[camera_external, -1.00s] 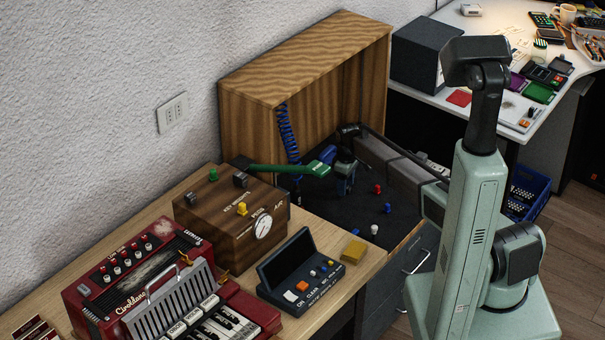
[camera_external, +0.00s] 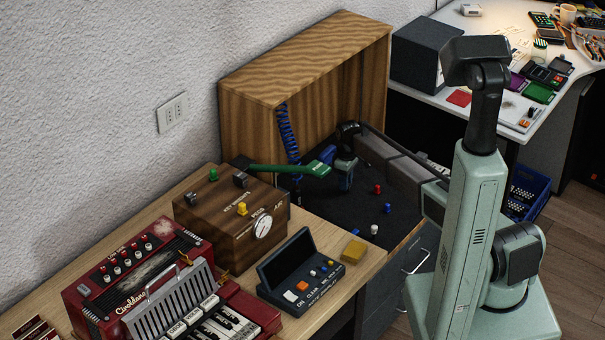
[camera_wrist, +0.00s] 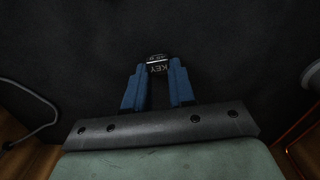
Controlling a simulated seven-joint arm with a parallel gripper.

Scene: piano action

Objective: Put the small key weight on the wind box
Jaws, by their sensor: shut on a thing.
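The wind box (camera_external: 265,250) is a brown wooden box with a round white dial, lettering and small parts on top, left of centre in the outside view. My gripper (camera_external: 345,184) is low over the dark floor of the open wooden cabinet, right of and behind the wind box. In the wrist view my gripper (camera_wrist: 158,72) has its blue fingers shut on a small dark block lettered KEY, the small key weight (camera_wrist: 158,69). The weight cannot be made out in the outside view. Whether it touches the dark surface is unclear.
Two dark blocks (camera_external: 240,180), a green knob (camera_external: 213,174) and a yellow knob (camera_external: 242,209) are on the wind box. Small coloured pegs (camera_external: 377,189) stand on the dark floor.

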